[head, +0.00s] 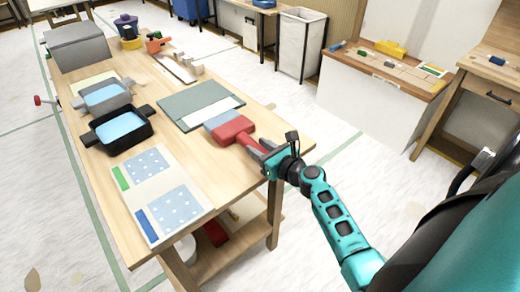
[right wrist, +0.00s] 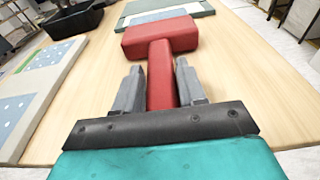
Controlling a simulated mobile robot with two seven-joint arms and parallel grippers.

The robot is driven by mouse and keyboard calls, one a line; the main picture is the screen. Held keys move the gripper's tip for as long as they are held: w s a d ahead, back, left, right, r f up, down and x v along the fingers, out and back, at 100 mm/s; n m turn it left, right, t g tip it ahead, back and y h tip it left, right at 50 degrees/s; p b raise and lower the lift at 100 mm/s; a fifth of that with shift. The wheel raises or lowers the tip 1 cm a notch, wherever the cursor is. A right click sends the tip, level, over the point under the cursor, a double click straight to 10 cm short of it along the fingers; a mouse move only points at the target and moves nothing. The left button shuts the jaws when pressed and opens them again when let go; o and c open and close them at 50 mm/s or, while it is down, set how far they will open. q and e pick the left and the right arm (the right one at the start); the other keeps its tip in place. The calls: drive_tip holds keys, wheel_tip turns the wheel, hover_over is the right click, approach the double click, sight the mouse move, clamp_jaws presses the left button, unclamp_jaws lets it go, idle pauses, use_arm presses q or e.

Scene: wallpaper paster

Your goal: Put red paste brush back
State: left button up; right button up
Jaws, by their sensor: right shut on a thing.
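The red paste brush (head: 232,129) is at the right side of the wooden table, with its head toward the green board (head: 180,108). In the right wrist view the red brush (right wrist: 160,42) points away from me, its handle between my fingers. My right gripper (head: 262,150) is shut on the handle near the table's right edge; the fingers show in the right wrist view (right wrist: 160,88). Whether the brush touches the table I cannot tell. My left gripper is not in view.
Two trays with blue paste, one black (head: 118,133) and one grey (head: 103,97), stand on the left. Patterned sample sheets (head: 176,212) lie at the near end. A grey box (head: 79,47) and tools stand at the far end. Bare tabletop lies between the trays and the board.

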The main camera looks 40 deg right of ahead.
drive_tip(key=shift+f, duration=0.2)
drive_tip(key=o, duration=1.2)
